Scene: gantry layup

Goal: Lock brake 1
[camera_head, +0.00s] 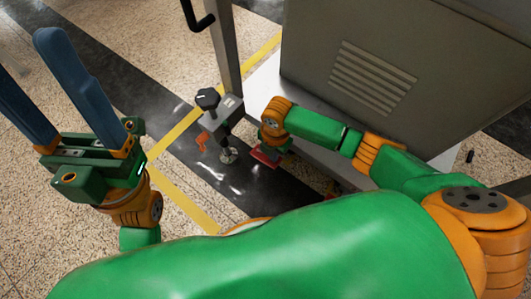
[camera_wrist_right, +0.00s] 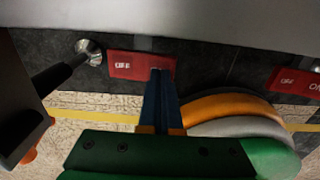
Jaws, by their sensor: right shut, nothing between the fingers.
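A red brake pedal (camera_wrist_right: 128,66) marked OFF lies low at the edge of the machine in the right wrist view. It shows as a small red plate (camera_head: 264,157) in the head view. My right gripper (camera_wrist_right: 160,74) is shut and empty. Its blue fingertips overlap the right part of the pedal and hide any lettering there; I cannot tell whether they touch it. In the head view the right wrist (camera_head: 274,126) is just above the pedal. My left gripper (camera_head: 30,62) is open and empty, at the far left, away from the pedals.
A second red pedal (camera_wrist_right: 290,82), marked OFF and ON, lies at the right in the wrist view. A post with a black knob (camera_head: 208,98) and an orange handle stands left of my right wrist. A large grey cabinet (camera_head: 400,60) stands behind. Speckled floor at left is clear.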

